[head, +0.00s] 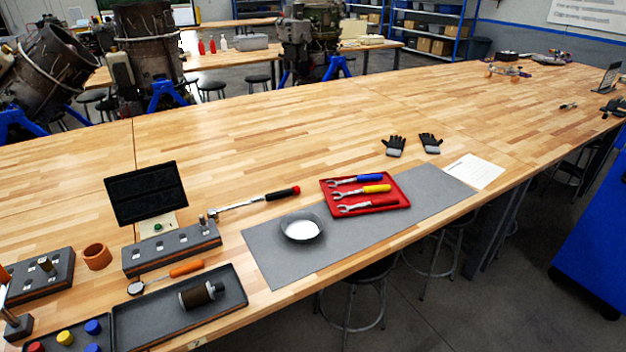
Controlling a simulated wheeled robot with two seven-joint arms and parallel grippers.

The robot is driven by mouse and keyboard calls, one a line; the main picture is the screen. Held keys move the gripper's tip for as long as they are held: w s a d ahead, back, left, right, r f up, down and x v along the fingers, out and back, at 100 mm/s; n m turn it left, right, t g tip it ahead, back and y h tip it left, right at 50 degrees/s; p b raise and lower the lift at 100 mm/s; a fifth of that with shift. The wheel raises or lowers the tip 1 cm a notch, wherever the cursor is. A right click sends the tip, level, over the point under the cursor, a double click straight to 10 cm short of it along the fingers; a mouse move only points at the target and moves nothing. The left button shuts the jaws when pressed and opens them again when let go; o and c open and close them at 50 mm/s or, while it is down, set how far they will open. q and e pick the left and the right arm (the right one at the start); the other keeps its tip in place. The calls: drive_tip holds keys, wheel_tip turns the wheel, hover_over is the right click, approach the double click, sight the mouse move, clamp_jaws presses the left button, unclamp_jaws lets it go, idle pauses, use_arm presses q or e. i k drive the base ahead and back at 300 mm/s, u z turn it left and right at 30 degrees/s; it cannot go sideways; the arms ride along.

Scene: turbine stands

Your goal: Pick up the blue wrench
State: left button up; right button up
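The blue wrench (366,180) has a blue handle and a metal open head pointing left. It lies in a red tray (396,204), at the tray's far side. A yellow-handled wrench (374,189) and a red-handled wrench (378,204) lie beside it, nearer the front. The red tray rests on a grey mat (270,252) on the wooden table. Neither of my grippers shows in the head view.
A metal bowl (301,228) sits on the mat left of the tray. A ratchet (255,202) lies behind the mat. Black gloves (396,146) and a white paper (474,170) lie to the right. A dark tray with a cylinder (198,294) is at front left.

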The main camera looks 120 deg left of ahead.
sight(374, 177)
drive_tip(key=u, duration=1.9)
drive_tip(key=i, duration=4.65)
drive_tip(key=u, duration=2)
